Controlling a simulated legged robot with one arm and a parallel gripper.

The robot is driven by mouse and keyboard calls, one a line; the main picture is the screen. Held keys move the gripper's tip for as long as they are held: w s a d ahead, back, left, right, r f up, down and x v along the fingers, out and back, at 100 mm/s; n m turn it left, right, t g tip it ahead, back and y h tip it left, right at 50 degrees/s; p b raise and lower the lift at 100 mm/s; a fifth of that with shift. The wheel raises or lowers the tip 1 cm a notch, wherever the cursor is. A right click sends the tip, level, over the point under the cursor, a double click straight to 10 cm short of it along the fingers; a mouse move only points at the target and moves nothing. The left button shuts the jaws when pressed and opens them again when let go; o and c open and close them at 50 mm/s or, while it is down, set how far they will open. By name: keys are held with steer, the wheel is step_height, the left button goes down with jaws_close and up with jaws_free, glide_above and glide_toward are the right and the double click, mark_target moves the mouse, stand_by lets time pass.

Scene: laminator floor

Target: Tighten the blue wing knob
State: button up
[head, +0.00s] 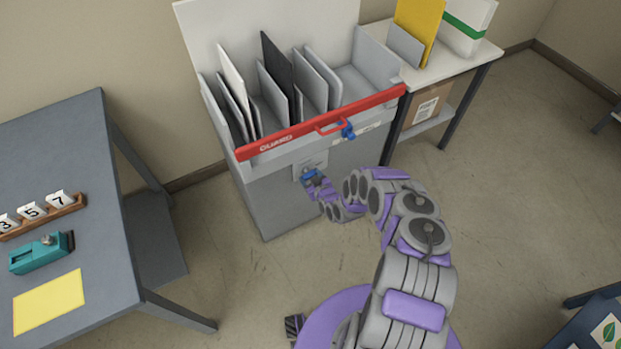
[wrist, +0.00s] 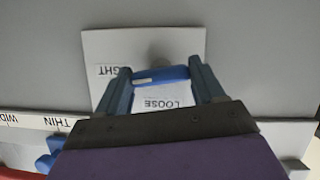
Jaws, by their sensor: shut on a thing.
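The blue wing knob (head: 310,174) is on a pale plate on the front of the grey cabinet, below the red guard. In the wrist view the wing knob (wrist: 160,75) lies nearly level across the picture, between my two fingers. My gripper (wrist: 158,82) is shut on it, one finger at each end of the wing. The label plate (wrist: 190,42) reads LOOSE, upside down, beside the knob; at its left a partly hidden word shows "GHT". In the head view my gripper (head: 314,180) reaches the plate from the lower right.
Upright panels stand in the cabinet's slots. A grey table (head: 90,235) is at left, a white side table (head: 465,55) at right. The floor between is clear.

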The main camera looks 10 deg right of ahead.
steer(key=shift+m+y, duration=0.5)
steer(key=shift+m, duration=0.1)
steer(key=o, duration=1)
steer(key=shift+o, duration=0.2)
steer(key=shift+d, duration=0.1)
steer(key=p+v, duration=0.3)
steer(key=v, duration=1.4)
steer(key=shift+r, duration=0.25)
steer(key=shift+d, duration=0.15)
